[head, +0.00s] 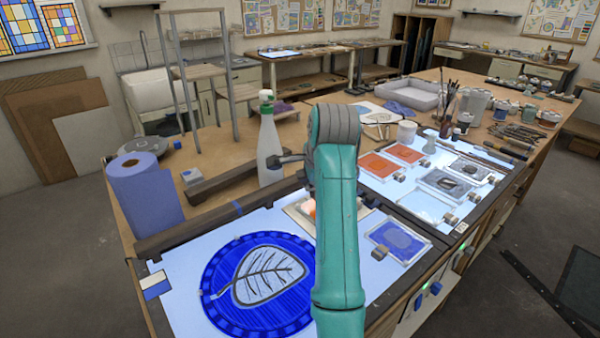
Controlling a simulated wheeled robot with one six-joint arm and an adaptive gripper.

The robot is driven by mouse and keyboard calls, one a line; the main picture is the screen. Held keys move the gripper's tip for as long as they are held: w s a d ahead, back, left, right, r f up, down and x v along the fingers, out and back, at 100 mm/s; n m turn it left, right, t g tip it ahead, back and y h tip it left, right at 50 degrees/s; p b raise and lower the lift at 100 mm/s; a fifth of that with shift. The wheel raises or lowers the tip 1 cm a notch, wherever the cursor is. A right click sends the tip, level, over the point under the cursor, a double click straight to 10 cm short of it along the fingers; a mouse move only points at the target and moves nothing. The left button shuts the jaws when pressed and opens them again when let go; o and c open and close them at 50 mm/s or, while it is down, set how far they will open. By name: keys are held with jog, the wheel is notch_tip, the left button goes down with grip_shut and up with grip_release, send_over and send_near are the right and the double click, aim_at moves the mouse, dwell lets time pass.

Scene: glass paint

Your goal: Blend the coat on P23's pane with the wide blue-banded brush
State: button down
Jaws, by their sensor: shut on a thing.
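A large round blue pane (218,285) with a pale, dark-veined leaf in its middle lies on the lit panel at the front left. A smaller pane with a blue coat (398,241) lies right of my teal arm. I cannot read any label, so I cannot tell which pane is P23. My arm rises through the middle of the view and hides what is behind it. A small dark part (287,160) sticks out left of my arm by the bottle; I cannot tell what it is. My gripper's fingers and the wide blue-banded brush cannot be made out.
A white spray bottle (268,145) and a blue paper roll (145,190) stand behind the lit panel. A dark bar (215,227) with a blue mark lies along its back edge. Orange panes (379,165), jars (474,104) and a brush pot (445,108) stand at the right.

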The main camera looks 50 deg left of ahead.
jog(key=w+d, duration=0.5)
jog(key=w, duration=0.2)
jog(key=shift+w+d+f, duration=0.15)
jog(key=shift+d+f, duration=0.05)
jog(key=shift+d, duration=0.05)
jog(key=shift+f, duration=0.1)
dwell(0.6)
jog(key=shift+f, duration=0.1)
jog(key=shift+f, duration=0.25)
dwell(0.7)
jog(key=shift+w, duration=0.1)
jog(key=shift+s+a+r, duration=0.2)
jog(key=shift+s+a, duration=0.5)
jog(key=shift+a, duration=0.45)
jog(key=shift+s+a+r, duration=0.2)
jog(key=shift+s+a, duration=0.5)
jog(key=shift+a, duration=0.45)
jog(key=shift+s+a+r, duration=0.2)
jog(key=shift+s+a, duration=0.5)
jog(key=shift+a, duration=0.45)
